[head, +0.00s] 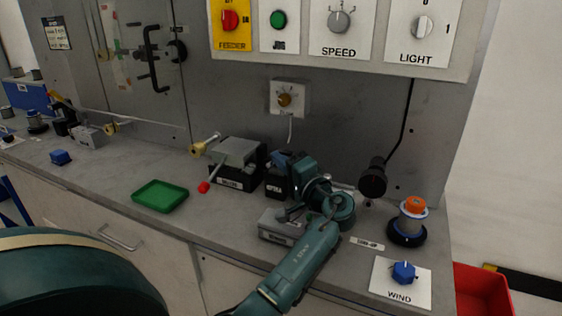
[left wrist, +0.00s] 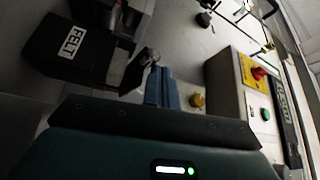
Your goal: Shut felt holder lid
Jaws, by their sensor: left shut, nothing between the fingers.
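The felt holder is a small black box (head: 277,187) right of the grey-topped device in the head view; its label is too blurred there to read. In the left wrist view, the black box (left wrist: 68,47) with the white FELT label is at upper left, with a pale strip and a dark rounded part beside it. How far its lid stands open I cannot tell. My left gripper (head: 281,159) is at the back of the holder, its blue fingers (left wrist: 160,88) shut and empty. Whether they touch the lid is unclear. My right gripper is not in view.
A grey-topped device (head: 237,153) with a red-tipped lever stands left of the holder. A grey box (head: 281,226) sits under my left arm. A green tray (head: 160,196) lies left on the bench. A black lamp (head: 373,180) and a spool (head: 410,222) stand right.

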